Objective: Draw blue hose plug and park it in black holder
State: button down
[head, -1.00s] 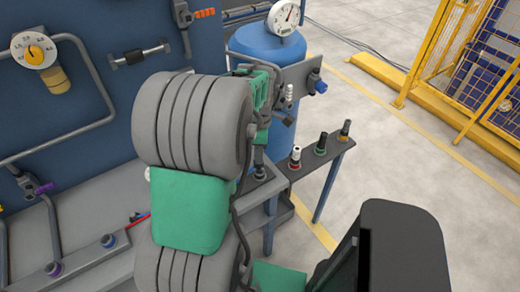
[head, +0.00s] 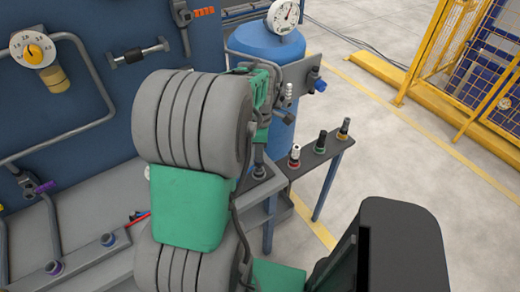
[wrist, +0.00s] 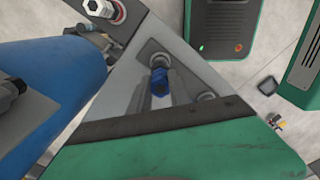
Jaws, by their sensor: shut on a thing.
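The blue hose plug (head: 320,85) is at the right end of a grey plate (head: 298,80) beside the blue tank. In the wrist view the blue plug (wrist: 158,86) is at the centre, close against the plate; I cannot tell how deep it sits. A dark holder (head: 259,172) without a coloured ring stands on the shelf's left end, seemingly empty.
On the same dark shelf (head: 318,160) stand a silver-topped piece with a red ring (head: 295,156), a green-ringed piece (head: 320,142) and a yellow-ringed piece (head: 343,129). A silver fitting (head: 288,90) is on the plate. The blue tank (head: 268,45) stands close behind.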

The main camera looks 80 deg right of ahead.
jog(key=shift+f, duration=0.15)
jog(key=shift+f+b, duration=0.35)
jog(key=shift+f, duration=0.05)
jog(key=shift+f, duration=0.25)
dwell(0.4)
jog(key=shift+f+b, duration=0.3)
jog(key=shift+f+b, duration=0.35)
jog(key=shift+f, duration=0.2)
jog(key=shift+r, duration=0.1)
jog(key=c, duration=1.1)
grip_release()
jog(key=shift+c, duration=0.2)
